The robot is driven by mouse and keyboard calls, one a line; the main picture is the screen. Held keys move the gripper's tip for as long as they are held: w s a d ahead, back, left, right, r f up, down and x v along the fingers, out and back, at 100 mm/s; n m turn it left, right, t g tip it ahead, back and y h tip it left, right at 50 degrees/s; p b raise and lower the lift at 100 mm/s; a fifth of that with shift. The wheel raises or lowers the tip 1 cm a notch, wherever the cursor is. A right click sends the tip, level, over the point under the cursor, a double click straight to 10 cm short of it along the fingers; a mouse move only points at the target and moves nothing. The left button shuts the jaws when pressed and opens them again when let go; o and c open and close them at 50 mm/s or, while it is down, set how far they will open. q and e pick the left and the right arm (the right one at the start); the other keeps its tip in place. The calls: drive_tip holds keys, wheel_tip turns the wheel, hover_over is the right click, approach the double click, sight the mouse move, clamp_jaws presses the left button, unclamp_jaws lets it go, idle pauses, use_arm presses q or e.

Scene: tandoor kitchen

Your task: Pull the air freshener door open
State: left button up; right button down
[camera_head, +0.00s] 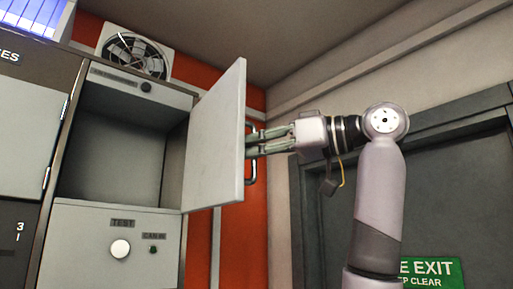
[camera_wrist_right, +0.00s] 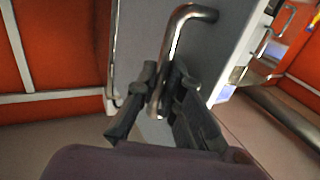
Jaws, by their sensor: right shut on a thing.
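The air freshener door (camera_head: 216,138) is a pale grey panel hinged at the right of an upper cabinet compartment. It stands swung well open, and the empty-looking compartment (camera_head: 115,145) shows behind it. My right gripper (camera_head: 252,143) is at the door's outer side, at a dark metal handle (camera_head: 251,170). In the right wrist view the bent metal handle (camera_wrist_right: 183,25) runs down between the two fingers of my right gripper (camera_wrist_right: 163,92), which are closed on it. The door face (camera_wrist_right: 145,45) lies behind them. My left gripper is in neither view.
Below the compartment is a grey panel (camera_head: 70,240) with a white knob (camera_head: 120,248). A fan (camera_head: 135,52) sits on top of the cabinet. Another closed cabinet door (camera_head: 28,135) is at the left. A dark exit door (camera_head: 450,190) stands behind my right arm.

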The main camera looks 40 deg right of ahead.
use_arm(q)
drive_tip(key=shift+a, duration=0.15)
use_arm(e)
drive_tip(key=shift+a, duration=0.1)
drive_tip(key=c, duration=1.7)
unclamp_jaws()
drive_tip(key=shift+w+a, duration=0.1)
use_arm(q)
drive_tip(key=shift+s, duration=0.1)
use_arm(e)
drive_tip(key=v, duration=1.2)
